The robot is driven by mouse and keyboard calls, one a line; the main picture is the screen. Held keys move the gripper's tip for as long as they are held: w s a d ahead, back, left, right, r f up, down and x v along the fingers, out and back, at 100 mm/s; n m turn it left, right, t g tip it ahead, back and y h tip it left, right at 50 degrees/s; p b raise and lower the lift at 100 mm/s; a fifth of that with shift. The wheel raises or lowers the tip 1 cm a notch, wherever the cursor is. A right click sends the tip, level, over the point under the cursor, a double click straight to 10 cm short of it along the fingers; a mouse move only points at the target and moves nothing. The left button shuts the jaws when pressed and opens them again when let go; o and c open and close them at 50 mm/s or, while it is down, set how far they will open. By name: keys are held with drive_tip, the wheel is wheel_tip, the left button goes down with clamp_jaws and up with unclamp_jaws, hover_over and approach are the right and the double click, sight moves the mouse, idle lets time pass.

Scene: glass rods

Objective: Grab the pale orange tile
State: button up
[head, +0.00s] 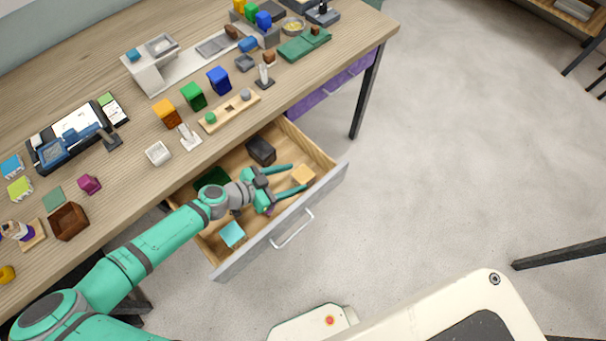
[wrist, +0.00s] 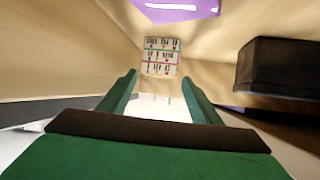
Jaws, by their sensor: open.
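The pale orange tile (head: 303,174) lies in the open wooden drawer, toward its right front corner. My gripper (head: 297,178) reaches over the drawer from the left with its two green fingers spread and empty. The tile is at the fingertips, around the gap between them. In the wrist view, my gripper (wrist: 159,85) shows its fingers apart. A pale square face with rows of printed marks (wrist: 160,57) sits ahead, centred between them; I cannot tell whether it is the tile.
A black box (head: 261,150) stands in the drawer beyond my gripper, and also shows at right in the wrist view (wrist: 278,66). A light blue tile (head: 232,234) lies nearer. The drawer front (head: 327,190) and side walls bound the space. The desk (head: 135,190) carries many objects.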

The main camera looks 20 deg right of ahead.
sight(303, 175)
drive_tip(key=x, duration=0.2)
drive_tip(key=shift+d+f, duration=0.15)
drive_tip(key=shift+d, duration=0.05)
drive_tip(key=shift+c, duration=0.4)
drive_tip(key=c, duration=0.9)
